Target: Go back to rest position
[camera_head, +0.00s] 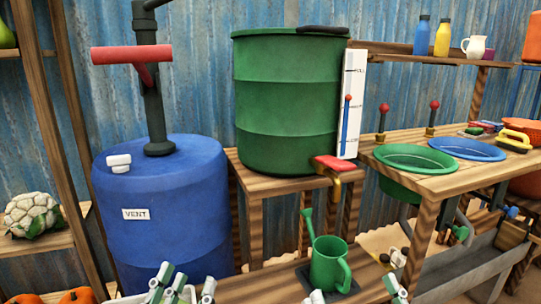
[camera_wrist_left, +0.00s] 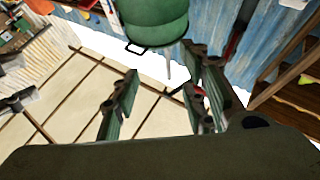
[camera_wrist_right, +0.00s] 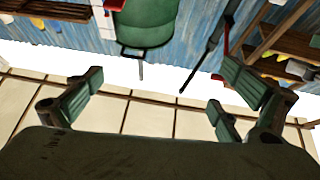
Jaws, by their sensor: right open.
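My left gripper (camera_head: 184,284) is at the bottom edge of the head view, in front of the blue barrel. In the left wrist view its fingers (camera_wrist_left: 163,80) stand apart with nothing between them. My right gripper (camera_head: 356,292) is at the bottom edge of the head view, near the green watering can (camera_head: 329,269), with its fingers to either side of the can's base in the picture. In the right wrist view its fingers (camera_wrist_right: 158,85) are wide apart and empty. Most of both arms is out of view.
A blue barrel (camera_head: 175,240) with a red-handled pump (camera_head: 132,54) stands left. A green tank (camera_head: 287,110) with a red-handled tap (camera_head: 334,163) sits on a wooden stand. Green (camera_head: 414,159) and blue (camera_head: 466,149) dishes are on the right. Pumpkins (camera_head: 77,296) sit low left.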

